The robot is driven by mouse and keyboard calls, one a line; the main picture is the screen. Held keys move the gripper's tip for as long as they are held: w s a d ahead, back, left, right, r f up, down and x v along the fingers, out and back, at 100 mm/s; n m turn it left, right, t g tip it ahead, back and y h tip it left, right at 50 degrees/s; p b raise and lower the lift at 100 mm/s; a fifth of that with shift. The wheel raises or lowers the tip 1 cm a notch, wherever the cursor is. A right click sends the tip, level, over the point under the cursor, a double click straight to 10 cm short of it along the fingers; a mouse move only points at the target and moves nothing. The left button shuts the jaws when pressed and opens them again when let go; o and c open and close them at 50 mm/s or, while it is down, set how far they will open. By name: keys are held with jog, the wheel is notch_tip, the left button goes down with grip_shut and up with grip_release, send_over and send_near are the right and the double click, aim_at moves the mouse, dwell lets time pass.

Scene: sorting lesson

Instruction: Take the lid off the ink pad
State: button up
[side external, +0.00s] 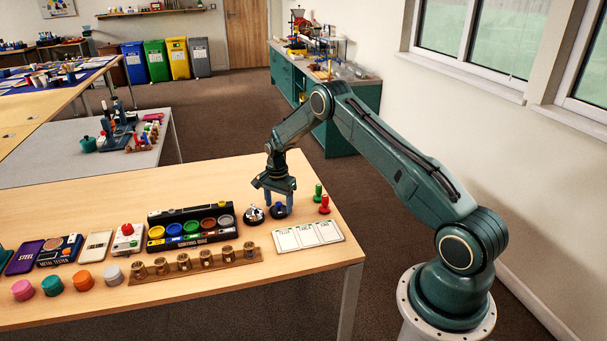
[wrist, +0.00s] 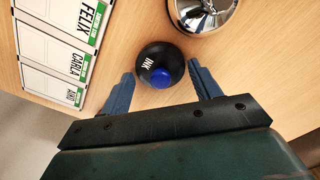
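The ink pad (wrist: 150,52) is a small round black pot marked INK, with its lid on and a round blue knob (wrist: 162,77) on top. In the side view the ink pad (side external: 279,213) stands upright near the table's far right end. My gripper (wrist: 161,70) is open and points down, with one blue finger on each side of the ink pad in the wrist view. There are gaps between the fingers and the pad, and nothing is held. In the side view my gripper (side external: 279,202) is low over the pad; its exact height is hard to tell.
A shiny metal bell-like dome (wrist: 208,8) stands close beside the pad. A green stamp (side external: 318,193) and a red stamp (side external: 324,205) stand to its right. A name card sheet (side external: 308,235) lies in front. A wooden rack (side external: 195,264) and sorting base (side external: 190,229) are left.

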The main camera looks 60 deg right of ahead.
aim_at(279, 203)
grip_shut()
dwell(0.3)
notch_tip(279, 203, up, 20)
dwell(0.7)
dwell(0.5)
